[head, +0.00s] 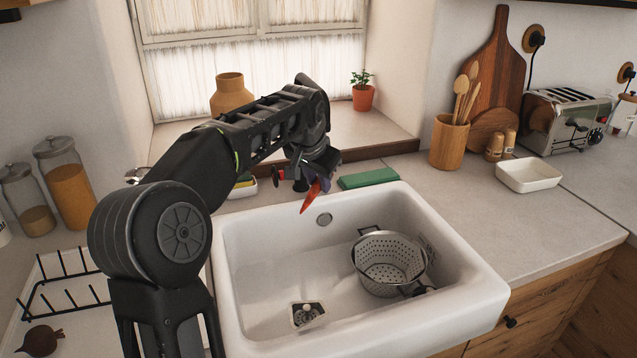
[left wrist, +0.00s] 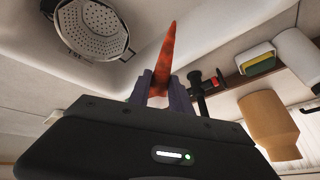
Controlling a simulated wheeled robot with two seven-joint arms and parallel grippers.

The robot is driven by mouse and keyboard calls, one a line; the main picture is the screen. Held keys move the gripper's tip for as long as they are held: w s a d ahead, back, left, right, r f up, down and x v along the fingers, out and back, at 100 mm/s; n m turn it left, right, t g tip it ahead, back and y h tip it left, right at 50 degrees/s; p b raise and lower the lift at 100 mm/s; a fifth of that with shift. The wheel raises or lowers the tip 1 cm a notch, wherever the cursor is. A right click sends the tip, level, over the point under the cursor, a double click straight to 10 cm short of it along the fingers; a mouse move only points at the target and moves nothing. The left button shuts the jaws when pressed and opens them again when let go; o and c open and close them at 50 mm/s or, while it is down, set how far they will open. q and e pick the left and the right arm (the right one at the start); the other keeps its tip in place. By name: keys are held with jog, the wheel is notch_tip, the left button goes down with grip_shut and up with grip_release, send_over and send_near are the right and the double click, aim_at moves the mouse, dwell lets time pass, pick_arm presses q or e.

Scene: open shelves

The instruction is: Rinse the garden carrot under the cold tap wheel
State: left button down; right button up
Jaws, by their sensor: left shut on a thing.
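The orange-red carrot (head: 311,195) is held by my left gripper (head: 318,176) above the back of the white sink (head: 262,262), with its tip pointing down. In the left wrist view the carrot (left wrist: 167,58) sticks out between the two purple fingers of the left gripper (left wrist: 160,85). A black tap part with a red mark (head: 279,176) shows just left of the gripper; it also shows in the left wrist view (left wrist: 208,84). My arm hides most of the tap, and I cannot make out a blue wheel. My right gripper is not in view.
A metal colander (head: 388,262) stands in the sink's right part. A green sponge or cloth (head: 368,178) lies behind the sink. A drying rack (head: 62,290) with a dark beet (head: 40,341) is at left. The sink's middle is clear.

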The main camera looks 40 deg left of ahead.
aim_at(307, 200)
pick_arm(q)
jog(key=shift+w+d, duration=0.2)
jog(key=shift+d, duration=0.3)
jog(key=shift+a, duration=0.1)
dwell(0.3)
jog(key=shift+s+a, duration=0.25)
jog(key=shift+a, duration=0.2)
dwell(0.4)
jog(key=shift+s+d+f+b, duration=0.1)
jog(key=shift+s+d+b, duration=0.1)
jog(key=shift+s+b, duration=0.3)
jog(key=shift+s+d+b, duration=0.2)
jog(key=shift+s+b, duration=0.2)
jog(key=shift+s, duration=0.15)
jog(key=s+b, duration=0.1)
jog(key=s+d+b, duration=0.1)
jog(key=s, duration=0.1)
jog(key=s+d+b, duration=0.1)
jog(key=s, duration=0.1)
jog(key=shift+s+d, duration=0.1)
jog(key=shift+s, duration=0.1)
jog(key=shift+r, duration=0.2)
dwell(0.7)
